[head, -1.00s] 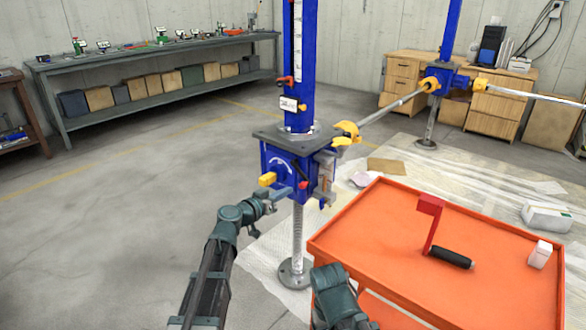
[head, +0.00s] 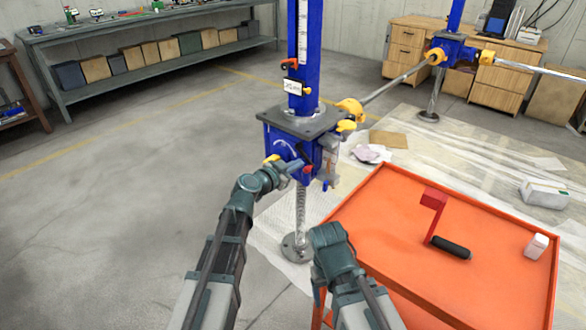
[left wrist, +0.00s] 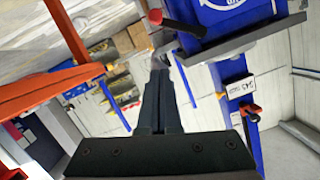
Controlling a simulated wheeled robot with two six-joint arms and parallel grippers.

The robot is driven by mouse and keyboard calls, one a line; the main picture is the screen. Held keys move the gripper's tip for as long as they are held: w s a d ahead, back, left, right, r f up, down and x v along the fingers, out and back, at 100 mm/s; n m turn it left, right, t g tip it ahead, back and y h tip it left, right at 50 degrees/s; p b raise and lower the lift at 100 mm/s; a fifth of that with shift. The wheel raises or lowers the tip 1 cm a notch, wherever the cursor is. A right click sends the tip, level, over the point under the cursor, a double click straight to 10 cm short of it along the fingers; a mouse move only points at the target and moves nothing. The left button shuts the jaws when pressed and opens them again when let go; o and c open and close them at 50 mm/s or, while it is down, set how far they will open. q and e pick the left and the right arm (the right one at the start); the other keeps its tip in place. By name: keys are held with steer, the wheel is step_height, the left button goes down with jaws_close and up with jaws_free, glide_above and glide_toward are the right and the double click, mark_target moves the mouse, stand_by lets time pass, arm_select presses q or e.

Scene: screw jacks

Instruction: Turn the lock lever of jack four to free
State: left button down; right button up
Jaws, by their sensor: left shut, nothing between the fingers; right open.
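A blue jack (head: 292,160) with a grey top plate stands upright in the middle of the head view; its label is too small to read. A yellow lever (head: 271,158) and a red-tipped lever (head: 307,169) are on its front. My left gripper (head: 288,170) is at the jack's front face, shut and empty. In the left wrist view its closed fingers (left wrist: 160,72) are close to the red-tipped lever (left wrist: 180,22); I cannot tell whether they touch. My right gripper (head: 330,240) is low beside the orange cart, its fingers hidden.
The orange cart (head: 400,215) holds a red crank with a black grip (head: 451,247) and a small white box (head: 536,246). A rod (head: 395,78) links the jack to a second blue jack (head: 452,50) behind. The floor on the left is clear.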

arm_select(q)
steer(key=w+d+f+b, duration=0.2)
steer(key=w+f+b, duration=0.3)
steer(key=w, duration=0.1)
steer(key=shift+w+d+f, duration=0.2)
steer(key=shift+w+d, duration=0.05)
stand_by(0.3)
steer(key=shift+f+m+y+b, duration=0.3)
steer(key=shift+m+b, duration=0.2)
steer(key=shift+m, duration=0.2)
